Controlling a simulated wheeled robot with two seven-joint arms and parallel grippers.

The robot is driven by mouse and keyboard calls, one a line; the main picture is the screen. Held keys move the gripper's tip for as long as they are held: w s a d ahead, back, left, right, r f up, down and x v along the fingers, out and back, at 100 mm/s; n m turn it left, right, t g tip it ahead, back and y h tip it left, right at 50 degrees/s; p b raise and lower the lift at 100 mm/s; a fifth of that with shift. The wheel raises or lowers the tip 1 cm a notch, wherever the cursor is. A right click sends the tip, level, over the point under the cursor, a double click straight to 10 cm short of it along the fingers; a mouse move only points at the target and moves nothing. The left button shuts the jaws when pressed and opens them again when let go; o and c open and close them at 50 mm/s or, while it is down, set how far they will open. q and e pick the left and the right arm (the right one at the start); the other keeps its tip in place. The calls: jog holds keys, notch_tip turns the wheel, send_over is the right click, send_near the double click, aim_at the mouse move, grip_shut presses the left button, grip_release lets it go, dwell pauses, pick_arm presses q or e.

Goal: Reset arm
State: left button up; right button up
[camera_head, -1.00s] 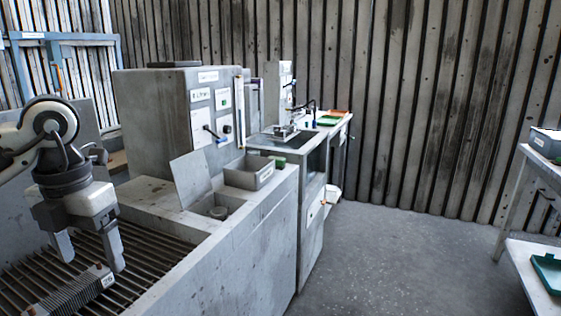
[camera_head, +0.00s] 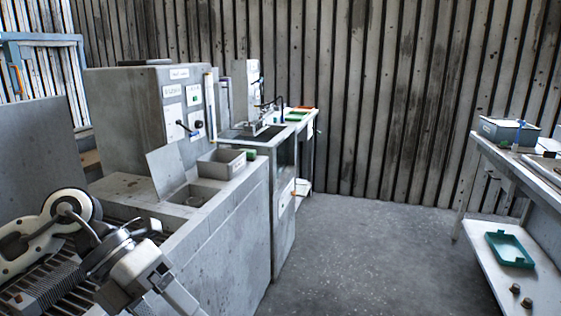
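My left arm comes in from the left over the slatted grate. My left gripper (camera_head: 172,296) is low at the bottom edge, tilted toward the lower right. Its fingertips run out of the picture, so I cannot tell how far apart they are. A grey finned part (camera_head: 50,288) lies on the grate at the lower left, partly hidden by my arm, apart from the gripper. My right gripper is not in view.
The grey machine bench (camera_head: 215,235) stands right beside my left gripper, with a small grey box (camera_head: 221,163) on it. A shelf table (camera_head: 505,165) at the right holds a grey bin (camera_head: 505,131) above and a green tray (camera_head: 509,250) below. The floor between is clear.

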pick_arm(q)
jog(key=d+r+n+t+h+b, duration=0.2)
jog(key=d+n+t+h, duration=0.4)
jog(key=d+n+h, duration=0.6)
jog(key=w+a+f+n+t+y, duration=0.45)
jog(key=f+n+t, duration=0.25)
jog(key=n+t, duration=0.6)
jog(key=s+a+f+n+g+y, duration=0.2)
jog(key=s+f+n+y, duration=0.2)
jog(key=f, duration=0.4)
jog(key=s+a+f+n+g+y+b, duration=0.1)
jog(key=s+f+n+y, duration=0.3)
jog(key=f, duration=0.4)
jog(key=s+a+f+n+g+y+b, duration=0.1)
jog(key=s+a+f+n+g+y, duration=0.2)
jog(key=f, duration=0.5)
jog(key=shift+s+a+f+n+y, duration=0.15)
jog(key=shift+s+a+n+y, duration=0.25)
jog(key=shift+n+y, duration=0.45)
jog(key=shift+d, duration=0.1)
